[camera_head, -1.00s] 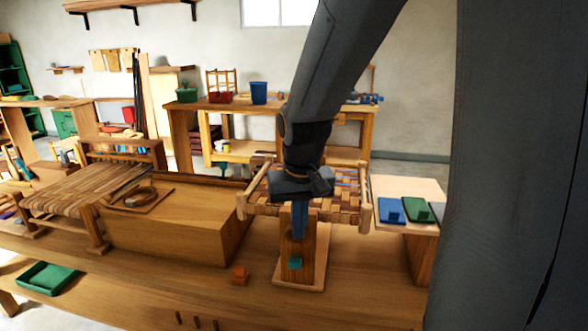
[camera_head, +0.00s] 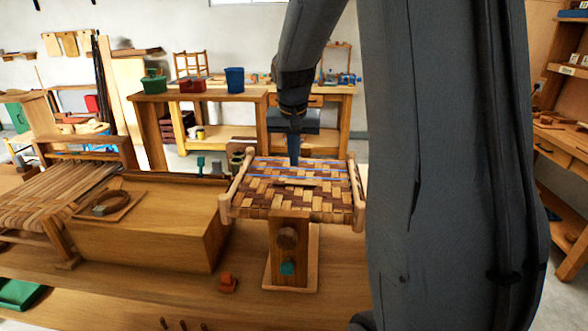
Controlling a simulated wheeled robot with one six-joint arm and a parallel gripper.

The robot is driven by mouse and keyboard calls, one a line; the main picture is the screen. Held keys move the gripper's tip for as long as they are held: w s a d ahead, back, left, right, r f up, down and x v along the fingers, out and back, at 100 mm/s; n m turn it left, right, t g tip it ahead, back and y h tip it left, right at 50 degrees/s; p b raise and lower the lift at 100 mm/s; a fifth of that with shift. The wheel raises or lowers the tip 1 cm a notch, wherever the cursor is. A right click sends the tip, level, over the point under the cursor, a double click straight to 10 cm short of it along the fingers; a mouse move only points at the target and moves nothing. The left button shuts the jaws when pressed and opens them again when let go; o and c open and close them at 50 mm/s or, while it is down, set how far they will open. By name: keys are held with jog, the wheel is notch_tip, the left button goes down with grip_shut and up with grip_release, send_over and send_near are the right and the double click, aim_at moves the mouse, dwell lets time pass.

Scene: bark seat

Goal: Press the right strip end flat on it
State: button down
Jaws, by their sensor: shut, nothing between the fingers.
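The woven bark seat (camera_head: 300,203) is a wooden frame filled with a checked weave of light and dark brown strips. It rests on a wooden stand (camera_head: 290,250). Thin blue lines (camera_head: 320,176) run across the rear of the weave. I cannot tell whether the tip touches the weave. I cannot make out the right strip end among the strips; my arm stands close to the seat's right side.
A large wooden box (camera_head: 160,225) stands left of the seat, with a coiled strip on a board (camera_head: 110,207) on top. A back bench (camera_head: 200,97) holds bins. Shelves (camera_head: 565,130) stand at right.

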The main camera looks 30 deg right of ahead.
aim_at(294, 181)
notch_tip(294, 181, down, 5)
jog(key=shift+w+p, duration=0.15)
jog(key=shift+p, duration=0.65)
jog(key=shift+f, duration=0.1)
